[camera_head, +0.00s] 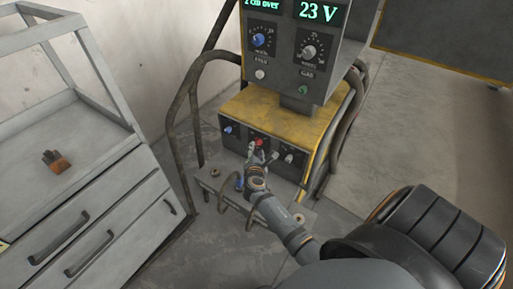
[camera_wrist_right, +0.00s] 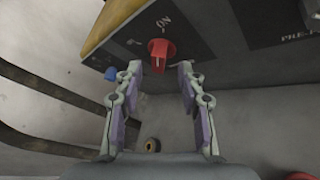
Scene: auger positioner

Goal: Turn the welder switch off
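The welder (camera_head: 285,112) has a yellow top and a dark front panel. Its red switch knob (camera_wrist_right: 160,52) sits on that panel, with the word ON printed just above it in the wrist view. In the head view the red knob (camera_head: 259,142) shows small at the fingertips. My right gripper (camera_wrist_right: 160,72) is open, with one finger on each side below the knob and visible gaps. In the head view my right gripper (camera_head: 262,155) reaches to the panel. I cannot tell which position the switch is in. My left gripper is not in view.
A blue knob (camera_head: 228,130) is left of the red switch, and a pale knob (camera_head: 289,157) is right. A display unit (camera_head: 290,60) reading 23 V stands above. Dark tubes (camera_head: 181,100) flank the welder.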

